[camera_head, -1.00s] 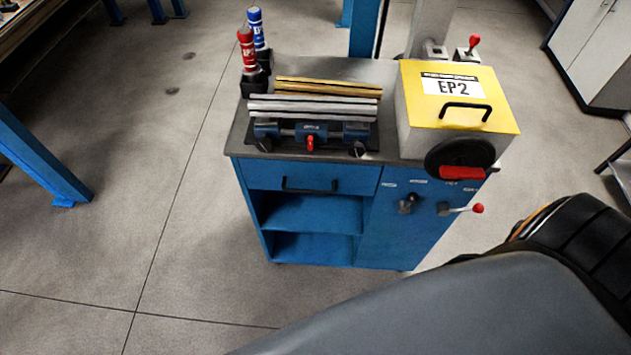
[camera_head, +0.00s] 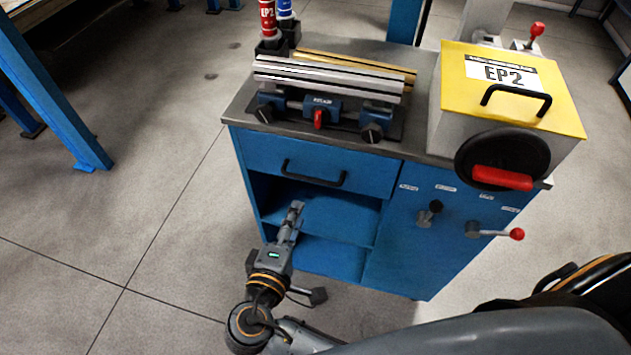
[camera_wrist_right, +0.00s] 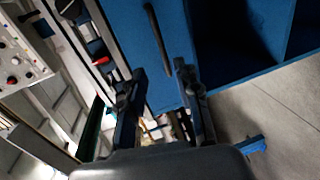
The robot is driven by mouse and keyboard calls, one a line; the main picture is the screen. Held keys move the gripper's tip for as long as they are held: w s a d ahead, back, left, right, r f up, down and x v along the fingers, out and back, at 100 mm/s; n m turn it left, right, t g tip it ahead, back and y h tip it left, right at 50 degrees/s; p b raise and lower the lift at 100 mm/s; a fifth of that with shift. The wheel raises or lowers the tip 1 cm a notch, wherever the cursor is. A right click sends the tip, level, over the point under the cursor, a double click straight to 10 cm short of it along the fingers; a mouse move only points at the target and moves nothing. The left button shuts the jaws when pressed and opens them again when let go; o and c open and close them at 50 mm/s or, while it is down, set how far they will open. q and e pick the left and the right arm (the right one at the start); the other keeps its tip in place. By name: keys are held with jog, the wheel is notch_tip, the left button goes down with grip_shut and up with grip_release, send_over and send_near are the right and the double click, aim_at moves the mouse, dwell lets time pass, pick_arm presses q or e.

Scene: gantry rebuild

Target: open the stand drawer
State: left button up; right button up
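The blue stand (camera_head: 395,270) has a shut drawer (camera_head: 262,152) below its grey top, with a black bar handle (camera_head: 313,180) across the front. My right gripper (camera_head: 295,210) is in front of the open shelves, below and slightly left of the handle, apart from it. In the right wrist view its two fingers (camera_wrist_right: 162,72) are spread with nothing between them. The black handle (camera_wrist_right: 156,38) and the blue drawer front (camera_wrist_right: 135,25) show just beyond the fingertips. My left gripper is not in view.
A vise (camera_head: 322,112) with metal bars sits on the stand top, beside red (camera_head: 268,18) and blue (camera_head: 285,8) bottles. A yellow-lidded EP2 box (camera_head: 515,90) stands at right. A red-knobbed lever (camera_head: 495,233) sticks out from the stand front.

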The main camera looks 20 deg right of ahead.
aim_at(312, 178)
jog(key=x, duration=1.3)
jog(key=shift+p, duration=0.4)
jog(key=shift+c, duration=0.2)
jog(key=shift+f, duration=0.1)
grip_shut()
